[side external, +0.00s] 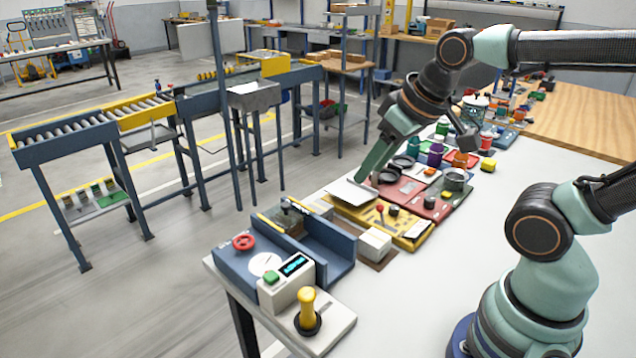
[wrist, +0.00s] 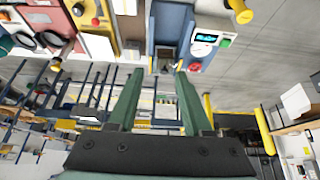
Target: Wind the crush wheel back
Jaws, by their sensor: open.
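A small red wheel (side external: 243,242), which I take as the crush wheel, sits at the far left corner of the blue dock unit (side external: 333,272). In the wrist view the red wheel (wrist: 195,67) is just right of the right fingertip, beyond it. My gripper (side external: 366,174) is in the air above the white and yellow panels, well to the right of the wheel in the side view. Its two green fingers (wrist: 160,73) are apart with nothing between them. They do not touch the wheel.
A grey box with a lit display (side external: 292,267) and green button stands beside the wheel. A yellow-topped lever (side external: 307,305) rises at the front. A yellow panel (side external: 385,218) with knobs and a red panel lie to the right.

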